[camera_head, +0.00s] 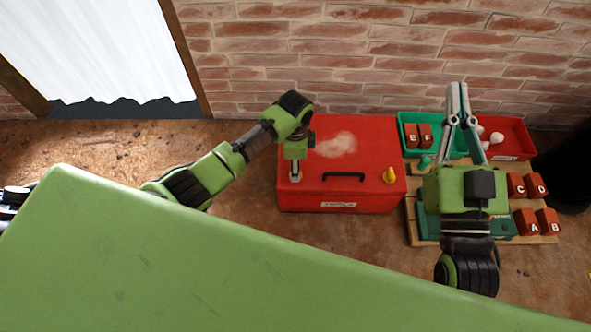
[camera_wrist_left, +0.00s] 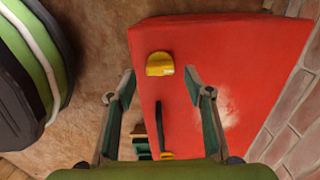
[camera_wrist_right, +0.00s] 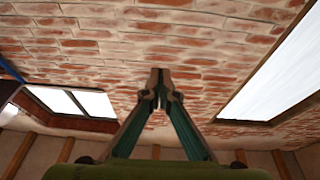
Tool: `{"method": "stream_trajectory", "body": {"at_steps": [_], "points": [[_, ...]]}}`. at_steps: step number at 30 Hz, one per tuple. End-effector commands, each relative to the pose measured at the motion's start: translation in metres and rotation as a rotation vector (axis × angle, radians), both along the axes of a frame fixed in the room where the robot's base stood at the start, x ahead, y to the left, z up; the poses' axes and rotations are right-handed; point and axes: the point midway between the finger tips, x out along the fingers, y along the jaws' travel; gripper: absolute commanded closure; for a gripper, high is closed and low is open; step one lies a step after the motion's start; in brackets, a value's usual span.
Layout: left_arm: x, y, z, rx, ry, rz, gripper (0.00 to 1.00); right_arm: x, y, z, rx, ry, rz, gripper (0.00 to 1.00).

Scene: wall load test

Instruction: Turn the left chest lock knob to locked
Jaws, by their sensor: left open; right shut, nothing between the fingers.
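The red chest (camera_head: 375,140) stands against the brick wall, with a black handle (camera_head: 343,176) on its lid. The left yellow knob (camera_wrist_left: 160,64) shows in the left wrist view, between and slightly beyond my left fingertips. My left gripper (camera_wrist_left: 160,76) is open around empty space there; I cannot tell whether it touches the knob. In the head view my left gripper (camera_head: 295,174) points down over the chest's left end and hides that knob. The right yellow knob (camera_head: 390,175) is clear of both grippers. My right gripper (camera_head: 457,88) is shut and empty, raised right of the chest.
Right of the chest are a green bin (camera_head: 406,124) with red blocks, a red bin (camera_head: 518,130) with white pieces, and a wooden pallet (camera_head: 414,225) with lettered red blocks (camera_head: 526,222). The brick wall (camera_head: 330,50) is close behind. Floor left of the chest is bare.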

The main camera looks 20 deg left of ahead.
Motion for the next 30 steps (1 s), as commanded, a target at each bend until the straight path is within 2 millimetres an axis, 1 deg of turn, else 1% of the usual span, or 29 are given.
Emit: {"method": "stream_trajectory", "body": {"at_steps": [1,6,12,17,25,26,27,30], "points": [[0.000,0.000,-0.007,0.000,0.001,-0.001,0.53,-0.003,0.001,0.007,0.012,-0.043,0.003,1.00],[0.000,0.000,-0.019,0.000,0.001,-0.001,0.53,-0.016,0.001,0.035,0.052,-0.185,0.012,1.00],[0.000,0.000,-0.027,-0.001,-0.001,-0.001,0.53,-0.030,0.000,0.057,0.085,-0.300,0.018,1.00],[0.000,0.000,-0.030,-0.001,-0.001,-0.001,0.53,-0.035,-0.001,0.065,0.096,-0.341,0.019,1.00],[0.000,0.000,-0.030,0.000,-0.001,0.000,0.53,-0.036,-0.001,0.066,0.097,-0.346,0.020,1.00],[0.000,0.000,-0.030,0.000,-0.001,0.000,0.58,-0.036,-0.001,0.066,0.097,-0.346,0.020,1.00],[0.000,0.000,-0.030,0.000,-0.001,0.000,0.68,-0.036,-0.001,0.066,0.097,-0.346,0.020,1.00],[0.000,0.000,-0.030,0.000,-0.001,0.000,0.91,-0.036,-0.001,0.066,0.097,-0.345,0.020,1.00]]}}
